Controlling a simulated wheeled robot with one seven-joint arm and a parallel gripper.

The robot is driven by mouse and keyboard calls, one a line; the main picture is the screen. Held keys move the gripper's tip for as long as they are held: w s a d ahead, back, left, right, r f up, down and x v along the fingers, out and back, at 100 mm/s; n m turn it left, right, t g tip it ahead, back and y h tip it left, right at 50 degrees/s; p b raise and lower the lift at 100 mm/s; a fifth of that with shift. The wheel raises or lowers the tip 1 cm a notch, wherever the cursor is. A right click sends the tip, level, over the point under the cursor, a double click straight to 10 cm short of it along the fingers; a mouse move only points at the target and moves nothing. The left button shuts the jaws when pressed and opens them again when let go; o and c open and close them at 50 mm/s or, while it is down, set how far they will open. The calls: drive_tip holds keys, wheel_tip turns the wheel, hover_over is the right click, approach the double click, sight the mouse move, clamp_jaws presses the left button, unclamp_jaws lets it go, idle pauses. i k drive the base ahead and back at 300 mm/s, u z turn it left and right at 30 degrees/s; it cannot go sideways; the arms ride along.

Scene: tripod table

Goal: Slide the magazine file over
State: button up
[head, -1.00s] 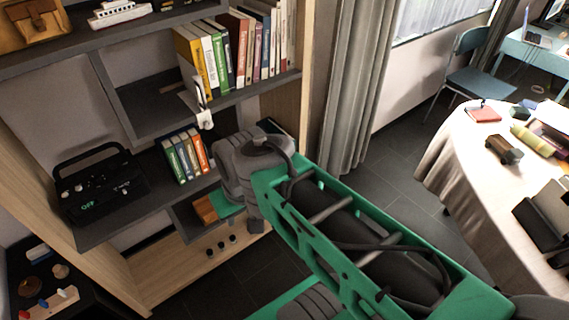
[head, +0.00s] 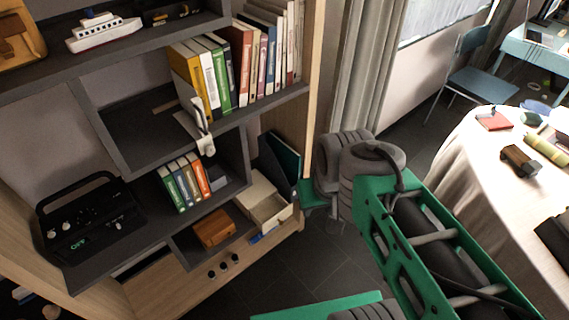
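A dark upright file (head: 277,160) with a greenish face stands at the right end of the lower shelf, against the wooden side panel. It looks like the magazine file, though I cannot be sure. Its lower part is hidden behind an open beige box (head: 263,200). My arm reaches in from the lower right, and its grey wrist joints and a green link are just right of the box. My gripper cannot be made out; its fingers are hidden or out of frame.
The upper shelf holds a row of books (head: 240,65) and a white hanging piece (head: 203,130). Below are several small books (head: 185,182), a black radio (head: 90,220) and a brown box (head: 214,228). A round table (head: 463,165) stands at the right.

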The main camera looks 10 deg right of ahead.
sight(270, 168)
drive_tip(key=i, duration=0.25)
drive_tip(key=u, duration=2.65)
drive_tip(key=k, duration=0.8)
drive_tip(key=z, duration=0.65)
